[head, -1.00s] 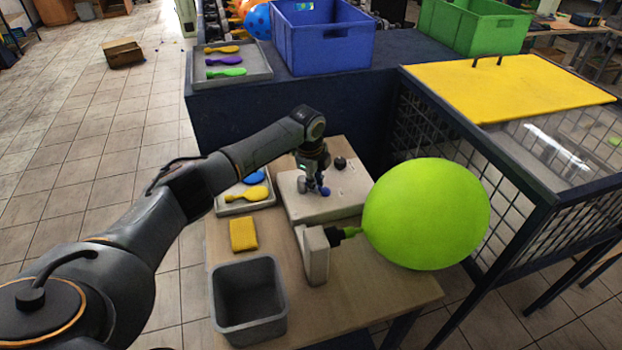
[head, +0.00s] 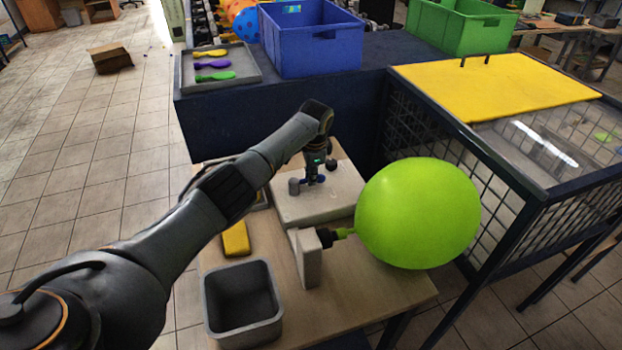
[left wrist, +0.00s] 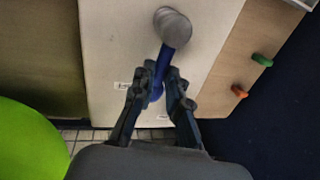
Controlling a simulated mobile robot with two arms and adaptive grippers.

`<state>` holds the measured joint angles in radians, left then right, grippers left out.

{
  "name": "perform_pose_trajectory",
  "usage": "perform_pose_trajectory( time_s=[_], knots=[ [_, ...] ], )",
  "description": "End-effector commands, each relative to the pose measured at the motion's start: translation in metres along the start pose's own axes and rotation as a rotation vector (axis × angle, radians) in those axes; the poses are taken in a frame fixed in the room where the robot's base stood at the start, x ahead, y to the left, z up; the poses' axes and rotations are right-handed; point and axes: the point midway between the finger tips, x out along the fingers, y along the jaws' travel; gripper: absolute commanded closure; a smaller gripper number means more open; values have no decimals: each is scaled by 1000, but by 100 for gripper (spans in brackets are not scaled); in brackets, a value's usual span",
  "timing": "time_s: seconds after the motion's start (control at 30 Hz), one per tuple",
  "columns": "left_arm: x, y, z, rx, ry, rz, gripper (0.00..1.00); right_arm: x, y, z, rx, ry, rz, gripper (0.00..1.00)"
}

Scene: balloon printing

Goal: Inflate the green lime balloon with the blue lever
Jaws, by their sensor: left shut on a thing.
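The lime green balloon (head: 418,213) is large and round. Its neck fits on the black nozzle (head: 326,238) at the side of a pale upright block (head: 308,260). My left gripper (head: 313,181) is over the pale control box (head: 338,196) on the wooden table. In the left wrist view, its fingers (left wrist: 160,88) are shut around the blue lever (left wrist: 158,68), which runs from a grey round pivot (left wrist: 173,26). The balloon's green edge (left wrist: 28,142) also shows there. In the head view the gripper mostly hides the lever. My right gripper is out of view.
A grey open bin (head: 242,305) and a yellow block (head: 236,239) are on the table's near left. Behind stand a tray of flat balloons (head: 245,75), a blue crate (head: 315,45) and a green crate (head: 462,22). A mesh cage with a yellow lid (head: 490,85) is right.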

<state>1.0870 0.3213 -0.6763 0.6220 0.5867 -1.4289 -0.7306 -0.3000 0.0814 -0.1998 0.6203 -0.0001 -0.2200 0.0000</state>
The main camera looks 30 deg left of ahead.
Motion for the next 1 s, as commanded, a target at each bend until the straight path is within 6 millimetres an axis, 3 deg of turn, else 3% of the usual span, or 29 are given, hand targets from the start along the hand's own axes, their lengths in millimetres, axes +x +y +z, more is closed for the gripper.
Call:
perform_pose_trajectory(
  time_s=[0.7,0.73,0.83,1.0],
  knots=[
    [0,-4,0,-75,-16,-1,100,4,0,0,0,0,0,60],
    [0,-4,0,-75,-16,-1,82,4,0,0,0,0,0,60],
    [0,-4,0,-75,-15,-1,63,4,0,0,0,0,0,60],
    [0,-4,0,-73,-15,-1,63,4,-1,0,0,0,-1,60]
  ],
)
